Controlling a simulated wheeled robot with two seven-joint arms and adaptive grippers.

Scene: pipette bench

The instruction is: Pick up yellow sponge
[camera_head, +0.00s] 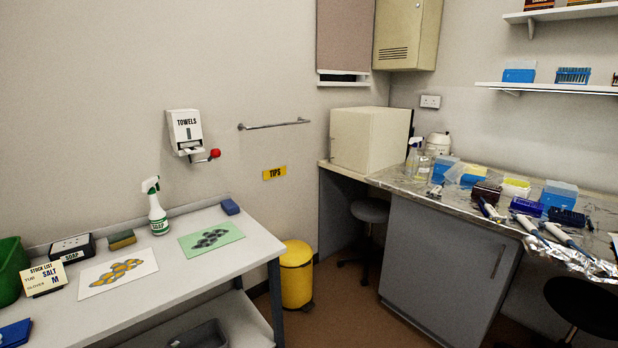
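A small sponge-like block (122,240), yellowish-brown with a darker greenish tone, lies at the back of the white table on the left. It sits between the black-and-white soap box (73,247) and the green-and-white spray bottle (157,208). A blue block (230,207), also sponge-like, lies at the table's back right corner. Neither of my grippers is in view.
A yellow bin (297,275) stands on the floor. A cluttered bench (400,178) is at right.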

